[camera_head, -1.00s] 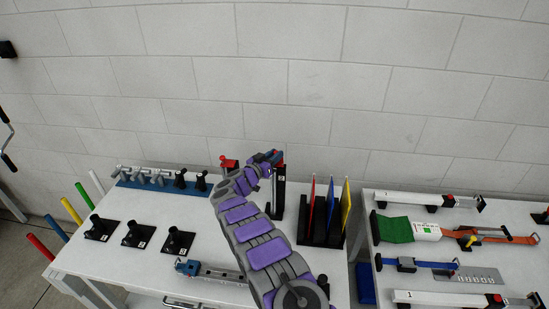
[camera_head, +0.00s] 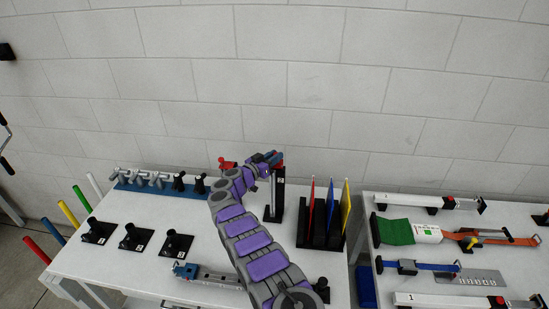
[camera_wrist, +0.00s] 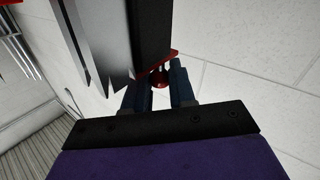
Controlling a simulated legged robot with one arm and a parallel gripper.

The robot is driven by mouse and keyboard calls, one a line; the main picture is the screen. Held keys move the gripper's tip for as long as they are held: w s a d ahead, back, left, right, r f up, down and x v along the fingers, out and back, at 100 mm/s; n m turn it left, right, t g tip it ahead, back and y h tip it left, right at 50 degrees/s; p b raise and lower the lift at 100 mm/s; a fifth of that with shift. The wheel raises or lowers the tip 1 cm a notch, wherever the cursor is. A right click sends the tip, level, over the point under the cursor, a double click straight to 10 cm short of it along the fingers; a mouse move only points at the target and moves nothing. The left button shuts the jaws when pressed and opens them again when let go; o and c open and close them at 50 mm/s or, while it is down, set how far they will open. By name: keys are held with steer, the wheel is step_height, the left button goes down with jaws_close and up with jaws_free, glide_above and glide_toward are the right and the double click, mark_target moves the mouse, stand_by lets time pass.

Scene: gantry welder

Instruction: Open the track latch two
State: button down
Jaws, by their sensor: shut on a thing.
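An upright black post with a silver face (camera_head: 278,196) stands on the white table, with a small pale label near its top that is too small to read surely. It seems to be the track latch. My gripper (camera_head: 277,159) is at the top of this post, shut on its red knob. My arm hides part of the table.
A black rack (camera_head: 320,232) with red, blue and yellow panels stands close right of the post. A red part (camera_head: 227,163) is left of my gripper. Black pegs on bases (camera_head: 137,237) stand at left. Another table (camera_head: 400,280) holds straps and horizontal tracks. The wall is behind.

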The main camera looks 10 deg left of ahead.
steer(key=shift+a+r, duration=0.25)
steer(key=shift+a, duration=0.05)
steer(key=c, duration=1.4)
jaws_free()
steer(key=o, duration=0.4)
steer(key=shift+w+a+f, duration=0.15)
steer(key=shift+a+f, duration=0.1)
steer(key=shift+s+d, duration=0.15)
steer(key=shift+s, duration=0.05)
steer(key=shift+s+a, duration=0.3)
steer(key=shift+s, duration=0.25)
steer(key=p+v, duration=0.1)
steer(key=v, duration=1.5)
steer(key=shift+w+a+f, duration=0.15)
steer(key=shift+a+f, duration=0.05)
steer(key=shift+a, duration=0.1)
steer(key=shift+w+r, duration=0.1)
